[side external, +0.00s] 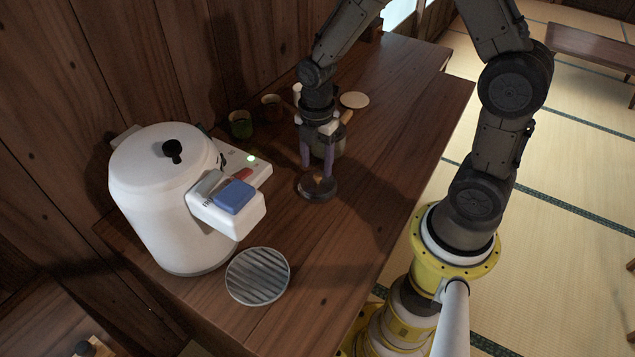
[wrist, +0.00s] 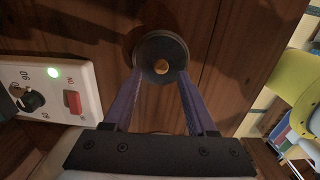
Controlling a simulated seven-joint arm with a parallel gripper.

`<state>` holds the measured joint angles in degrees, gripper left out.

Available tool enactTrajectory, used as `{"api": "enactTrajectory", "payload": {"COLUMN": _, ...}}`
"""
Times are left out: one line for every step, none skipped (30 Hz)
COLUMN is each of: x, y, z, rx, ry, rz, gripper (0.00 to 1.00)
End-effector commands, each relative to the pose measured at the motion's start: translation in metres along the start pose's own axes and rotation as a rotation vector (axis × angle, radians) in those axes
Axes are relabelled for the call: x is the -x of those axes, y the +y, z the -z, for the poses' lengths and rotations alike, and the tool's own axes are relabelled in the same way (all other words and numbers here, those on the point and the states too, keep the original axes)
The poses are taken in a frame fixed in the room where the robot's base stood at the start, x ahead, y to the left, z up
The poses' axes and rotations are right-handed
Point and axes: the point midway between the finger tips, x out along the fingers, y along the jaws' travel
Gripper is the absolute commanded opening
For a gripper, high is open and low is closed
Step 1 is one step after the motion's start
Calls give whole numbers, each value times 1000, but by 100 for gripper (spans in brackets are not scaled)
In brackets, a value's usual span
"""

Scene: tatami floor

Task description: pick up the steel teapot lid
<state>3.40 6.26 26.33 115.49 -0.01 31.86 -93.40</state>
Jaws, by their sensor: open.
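The steel teapot lid (side external: 317,190) is a small dark round disc with a brown knob, lying flat on the wooden table. It also shows in the wrist view (wrist: 148,46), with its knob (wrist: 161,67) near the middle. My gripper (side external: 317,174) points down at the lid with its purple fingers apart and nothing held. In the wrist view the fingertips (wrist: 160,76) appear at either side of the lid's lower part, with the knob between them. I cannot tell whether they touch the lid. A grey pot (side external: 338,148) with a wooden handle stands behind my gripper, partly hidden.
A large white appliance (side external: 160,210) with a control panel (wrist: 50,92) stands left of the lid. A ridged round plate (side external: 258,276) lies in front. A green cup (side external: 240,124), a brown cup (side external: 271,104) and a pale disc (side external: 354,99) are behind. Table right of the lid is clear.

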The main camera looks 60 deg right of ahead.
Motion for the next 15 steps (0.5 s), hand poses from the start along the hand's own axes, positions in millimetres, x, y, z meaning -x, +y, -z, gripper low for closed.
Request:
{"api": "enactTrajectory", "payload": {"x": -10, "y": -2, "z": -1, "rx": -1, "ry": 0, "rz": 7, "gripper": 57}}
{"api": "enactTrajectory", "payload": {"x": -14, "y": -3, "z": -1, "rx": -1, "ry": 0, "rz": 7, "gripper": 57}}
{"api": "enactTrajectory", "payload": {"x": -20, "y": -3, "z": -1, "rx": 0, "ry": 0, "rz": 6, "gripper": 57}}
{"api": "enactTrajectory", "payload": {"x": -23, "y": -2, "z": -1, "rx": 0, "ry": 0, "rz": 5, "gripper": 57}}
{"api": "enactTrajectory", "payload": {"x": -27, "y": -2, "z": -1, "rx": 0, "ry": 0, "rz": 5, "gripper": 57}}
{"api": "enactTrajectory", "payload": {"x": -30, "y": -2, "z": -1, "rx": 0, "ry": -1, "rz": 3, "gripper": 57}}
{"api": "enactTrajectory", "payload": {"x": -32, "y": -2, "z": -1, "rx": -1, "ry": -1, "rz": 3, "gripper": 57}}
{"api": "enactTrajectory", "payload": {"x": -34, "y": -2, "z": -1, "rx": -1, "ry": -1, "rz": 2, "gripper": 57}}
{"api": "enactTrajectory", "payload": {"x": -35, "y": -1, "z": -1, "rx": -1, "ry": -1, "rz": 1, "gripper": 57}}
{"api": "enactTrajectory", "payload": {"x": -35, "y": -1, "z": -1, "rx": -1, "ry": -1, "rz": 0, "gripper": 57}}
{"api": "enactTrajectory", "payload": {"x": -36, "y": -1, "z": -1, "rx": -1, "ry": -1, "rz": -1, "gripper": 57}}
{"api": "enactTrajectory", "payload": {"x": -36, "y": -1, "z": -1, "rx": 0, "ry": -1, "rz": -1, "gripper": 57}}
{"api": "enactTrajectory", "payload": {"x": -35, "y": -1, "z": -1, "rx": 0, "ry": -1, "rz": -1, "gripper": 57}}
{"api": "enactTrajectory", "payload": {"x": -35, "y": -1, "z": -1, "rx": 0, "ry": -1, "rz": -1, "gripper": 57}}
{"api": "enactTrajectory", "payload": {"x": -35, "y": -1, "z": -1, "rx": 0, "ry": -1, "rz": -1, "gripper": 57}}
